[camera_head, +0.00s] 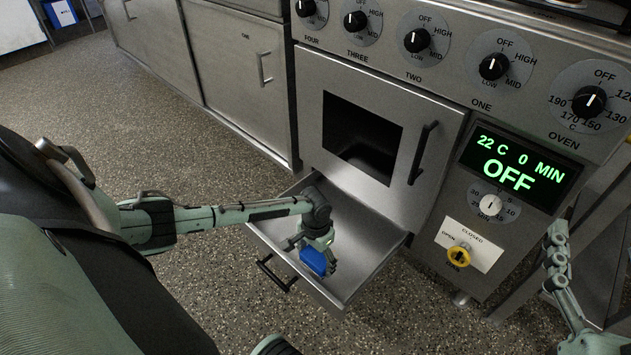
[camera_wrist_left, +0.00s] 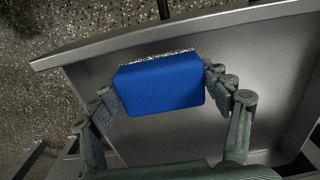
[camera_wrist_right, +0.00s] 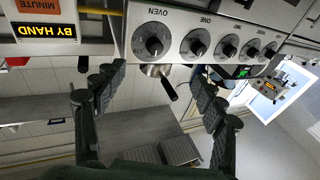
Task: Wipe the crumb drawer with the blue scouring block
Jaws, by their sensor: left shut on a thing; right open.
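The crumb drawer (camera_head: 352,240) is pulled out below the oven door, an open steel tray with a dark handle on its front. My left gripper (camera_head: 318,250) is over the drawer and shut on the blue scouring block (camera_head: 316,262). In the left wrist view the block (camera_wrist_left: 160,84) sits between the two fingers, with a speckled grey-white layer along its far edge. The drawer floor (camera_wrist_left: 265,70) is behind it; whether the block touches the floor I cannot tell. My right gripper (camera_wrist_right: 152,98) is open and empty, away from the drawer.
The oven door (camera_head: 345,85) with its dark window stands above the drawer. Steel cabinets (camera_head: 240,65) stand at left. Speckled floor (camera_head: 130,120) is clear.

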